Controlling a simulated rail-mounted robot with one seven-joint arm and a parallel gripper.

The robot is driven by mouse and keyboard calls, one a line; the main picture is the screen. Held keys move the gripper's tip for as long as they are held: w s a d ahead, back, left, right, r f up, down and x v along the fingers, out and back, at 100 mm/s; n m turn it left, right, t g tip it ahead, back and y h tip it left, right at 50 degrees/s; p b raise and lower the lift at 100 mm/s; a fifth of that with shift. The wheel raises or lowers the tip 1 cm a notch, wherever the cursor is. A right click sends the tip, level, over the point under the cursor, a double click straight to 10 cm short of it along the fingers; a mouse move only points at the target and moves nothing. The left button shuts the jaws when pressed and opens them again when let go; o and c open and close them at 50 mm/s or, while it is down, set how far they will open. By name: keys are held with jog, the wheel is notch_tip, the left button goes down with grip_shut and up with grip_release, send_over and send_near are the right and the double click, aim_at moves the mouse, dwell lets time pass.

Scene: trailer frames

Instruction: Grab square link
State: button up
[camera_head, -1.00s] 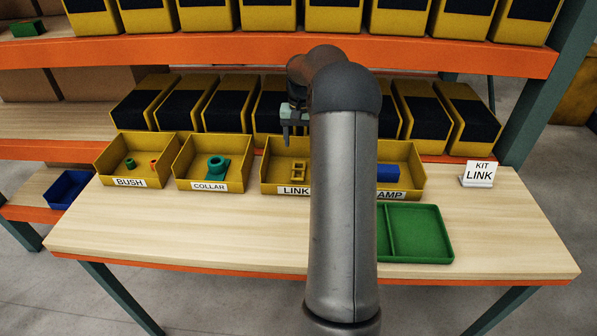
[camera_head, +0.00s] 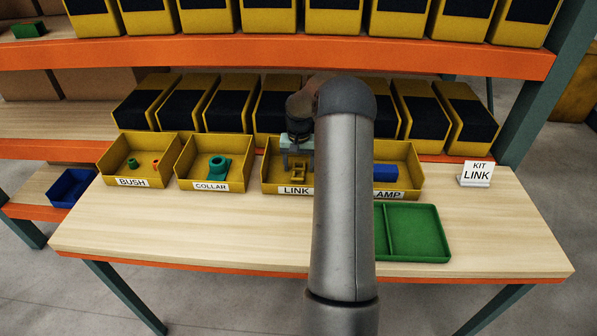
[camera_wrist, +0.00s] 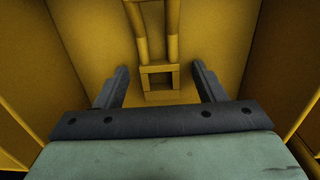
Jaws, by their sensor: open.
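The square link (camera_head: 298,174) is a yellow part with a square opening in its end. It lies in the yellow LINK bin (camera_head: 267,178), and my arm hides the right side of that bin. In the wrist view the link (camera_wrist: 160,96) shows its square end between my two fingers, with bars running up out of the frame. My gripper (camera_head: 297,154) is over the LINK bin, just above the link. In the wrist view my gripper (camera_wrist: 160,70) is open, one finger on each side of the link with a gap on both sides.
BUSH (camera_head: 111,168) and COLLAR (camera_head: 183,170) bins stand to the left, and a partly hidden bin with a blue block (camera_head: 386,172) to the right. Bin walls surround my gripper closely.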

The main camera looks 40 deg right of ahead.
jog(key=c, duration=1.2)
jog(key=shift+o, duration=0.2)
jog(key=shift+r, duration=0.15)
